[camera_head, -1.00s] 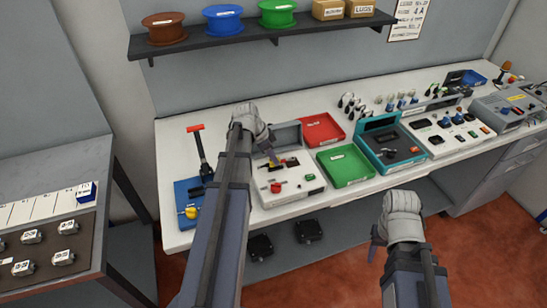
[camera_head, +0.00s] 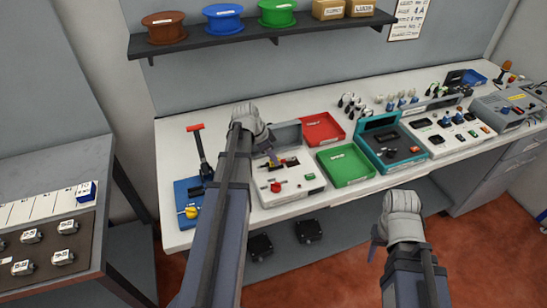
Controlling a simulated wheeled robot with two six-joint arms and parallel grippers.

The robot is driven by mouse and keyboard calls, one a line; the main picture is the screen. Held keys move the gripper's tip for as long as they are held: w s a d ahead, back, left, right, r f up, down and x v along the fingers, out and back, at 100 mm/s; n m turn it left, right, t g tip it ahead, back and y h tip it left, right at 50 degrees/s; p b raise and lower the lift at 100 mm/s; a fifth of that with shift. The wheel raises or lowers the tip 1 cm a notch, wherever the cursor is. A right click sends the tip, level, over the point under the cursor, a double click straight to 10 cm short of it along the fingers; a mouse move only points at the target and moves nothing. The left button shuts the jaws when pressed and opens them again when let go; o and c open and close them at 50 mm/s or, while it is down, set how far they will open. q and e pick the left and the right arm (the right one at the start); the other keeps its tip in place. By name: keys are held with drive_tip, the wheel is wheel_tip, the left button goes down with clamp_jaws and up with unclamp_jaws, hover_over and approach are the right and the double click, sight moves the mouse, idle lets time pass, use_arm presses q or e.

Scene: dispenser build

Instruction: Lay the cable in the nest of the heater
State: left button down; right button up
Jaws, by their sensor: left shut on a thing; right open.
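My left arm covers the machine's left side. My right gripper (camera_head: 374,244) is open and empty in front of the bench, over the floor.
A red tray (camera_head: 322,130), a green tray (camera_head: 346,166) and a teal machine (camera_head: 402,158) stand to the right. A blue-based lever press (camera_head: 188,203) stands left of my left arm. A shelf with spools (camera_head: 224,20) hangs above the bench.

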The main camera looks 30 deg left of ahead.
use_arm(q)
drive_tip(key=shift+f, duration=0.3)
idle(0.5)
drive_tip(key=shift+c, duration=1.5)
unclamp_jaws()
drive_tip(key=shift+r+p, duration=3.35)
drive_tip(key=shift+r, duration=0.2)
